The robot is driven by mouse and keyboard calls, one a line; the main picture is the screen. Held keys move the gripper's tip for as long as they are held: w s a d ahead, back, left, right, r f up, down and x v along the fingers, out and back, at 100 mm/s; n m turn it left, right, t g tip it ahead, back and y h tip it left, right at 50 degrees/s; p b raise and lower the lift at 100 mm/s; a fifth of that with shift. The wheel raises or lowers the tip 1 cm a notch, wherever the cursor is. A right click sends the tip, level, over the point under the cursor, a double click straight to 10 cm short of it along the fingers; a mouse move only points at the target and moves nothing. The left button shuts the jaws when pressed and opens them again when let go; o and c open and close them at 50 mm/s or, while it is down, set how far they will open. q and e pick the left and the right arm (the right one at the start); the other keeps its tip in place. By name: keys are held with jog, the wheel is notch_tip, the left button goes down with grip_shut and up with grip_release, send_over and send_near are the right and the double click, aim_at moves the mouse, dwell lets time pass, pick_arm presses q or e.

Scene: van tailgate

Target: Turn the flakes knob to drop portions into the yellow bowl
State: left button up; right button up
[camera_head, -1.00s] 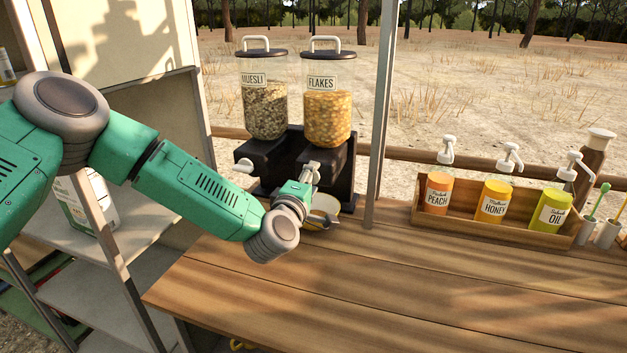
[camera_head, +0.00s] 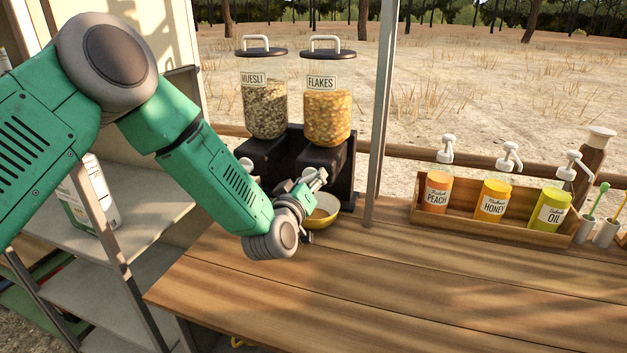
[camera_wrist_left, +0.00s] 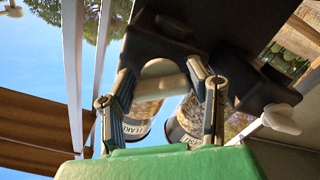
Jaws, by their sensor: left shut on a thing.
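The flakes dispenser (camera_head: 327,118) stands at the back of the counter, a clear container labelled FLAKES on a black base. Its pale knob (camera_wrist_left: 160,70) shows between my fingers in the left wrist view. My left gripper (camera_head: 318,178) is shut on this knob at the front of the dispenser; the gripper hides most of the knob in the head view. The yellow bowl (camera_head: 324,221) sits under the flakes outlet, just below my gripper and partly hidden by it. Its inside looks brownish, but I cannot tell the contents clearly. My right gripper is not in view.
The muesli dispenser (camera_head: 264,108) stands just left of the flakes one; its white knob (camera_wrist_left: 281,118) shows in the left wrist view. A metal post (camera_head: 379,130) rises to the right. A wooden rack (camera_head: 480,225) holds pump bottles. The front of the counter (camera_head: 400,290) is clear.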

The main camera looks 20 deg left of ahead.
pick_arm(q)
jog(key=m, duration=0.4)
jog(key=r+m, duration=0.1)
jog(key=m, duration=0.1)
jog(key=shift+w+a, duration=0.2)
jog(key=shift+a, duration=0.1)
jog(key=shift+m, duration=0.3)
jog(key=shift+d, duration=0.1)
jog(key=o, duration=1.2)
jog(key=shift+s, duration=0.1)
jog(key=shift+s+f, duration=0.1)
jog(key=shift+f, duration=0.05)
jog(key=shift+f, duration=0.1)
jog(key=shift+s+f, duration=0.1)
jog(key=shift+s, duration=0.05)
jog(key=s, duration=1.1)
jog(key=shift+s, duration=0.3)
